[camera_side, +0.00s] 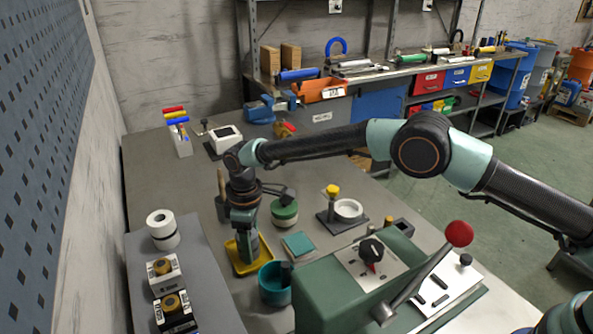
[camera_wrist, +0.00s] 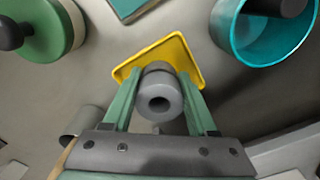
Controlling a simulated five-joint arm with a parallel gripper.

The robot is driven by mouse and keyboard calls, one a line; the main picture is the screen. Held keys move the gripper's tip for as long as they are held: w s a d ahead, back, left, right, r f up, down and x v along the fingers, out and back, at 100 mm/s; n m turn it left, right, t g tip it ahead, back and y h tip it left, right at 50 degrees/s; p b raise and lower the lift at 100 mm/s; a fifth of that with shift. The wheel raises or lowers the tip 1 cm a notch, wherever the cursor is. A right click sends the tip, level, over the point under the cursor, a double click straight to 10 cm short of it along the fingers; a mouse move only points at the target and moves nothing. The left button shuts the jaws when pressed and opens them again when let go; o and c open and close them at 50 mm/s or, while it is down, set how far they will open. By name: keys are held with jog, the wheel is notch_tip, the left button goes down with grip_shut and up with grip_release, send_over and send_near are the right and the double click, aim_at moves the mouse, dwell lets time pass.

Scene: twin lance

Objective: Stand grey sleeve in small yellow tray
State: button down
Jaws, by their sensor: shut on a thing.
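The grey sleeve (camera_wrist: 160,94) is a short hollow cylinder, seen nearly end-on in the wrist view with its open bore facing the camera. My gripper (camera_wrist: 160,108) is shut on it, one green finger on each side. The small yellow tray (camera_wrist: 180,50) lies just beyond the sleeve in the wrist view. In the side view the yellow tray (camera_side: 233,262) is on the bench directly under my gripper (camera_side: 245,258), which points down. The sleeve is hidden by the fingers there. I cannot tell whether the sleeve touches the tray floor.
A teal bowl (camera_side: 270,292) stands close to the right of the tray. A teal square pad (camera_side: 298,245) and a green round pot (camera_side: 284,217) are nearby. A large green machine (camera_side: 345,300) with a red-knobbed lever (camera_side: 459,233) fills the front right. A white roll (camera_side: 161,228) stands left.

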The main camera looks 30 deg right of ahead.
jog(key=shift+f, duration=0.15)
jog(key=shift+c, duration=2.3)
grip_release()
notch_tip(320, 180, up, 11)
jog(key=s+d+r+m+t, duration=0.1)
jog(key=s+d+r+m, duration=0.2)
jog(key=d+r, duration=0.5)
jog(key=s+d+r+m+t, duration=0.2)
jog(key=d+r, duration=0.6)
jog(key=d, duration=0.1)
jog(key=s+d+f+m+t, duration=0.2)
jog(key=s+d+m, duration=0.3)
jog(key=s+d, duration=0.7)
jog(key=s, duration=0.4)
jog(key=shift+f+m+t, duration=0.3)
jog(key=shift+f+m, duration=0.05)
jog(key=shift+m, duration=0.05)
